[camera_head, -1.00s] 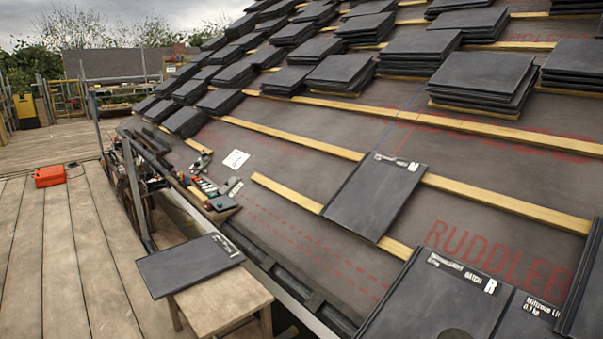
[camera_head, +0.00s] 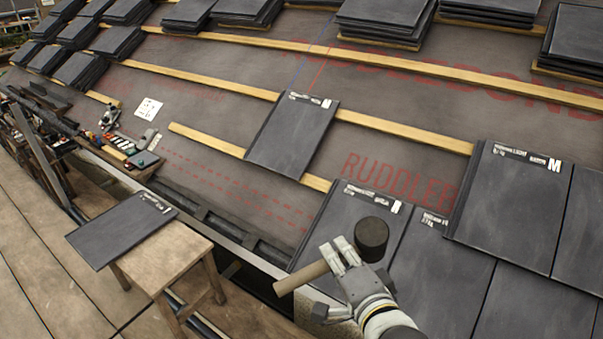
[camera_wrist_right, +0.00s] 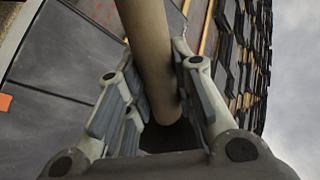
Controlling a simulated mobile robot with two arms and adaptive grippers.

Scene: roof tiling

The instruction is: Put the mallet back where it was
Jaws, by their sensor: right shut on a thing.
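The mallet has a black head (camera_head: 371,239) and a pale wooden handle (camera_head: 301,277). My right gripper (camera_head: 341,262) is shut on the mallet's handle, above the lower tiles at the bottom of the head view. The handle points to the lower left and the head sits to the upper right of the fingers. In the right wrist view the handle (camera_wrist_right: 152,50) runs between the two fingers. My left gripper is not in view.
A wooden stool (camera_head: 165,252) carries a slate tile (camera_head: 121,226). A loose tile (camera_head: 293,135) lies across the battens. Laid tiles (camera_head: 513,204) cover the lower right. Small tools (camera_head: 128,147) lie near the eave at left. Tile stacks (camera_head: 384,22) stand higher up.

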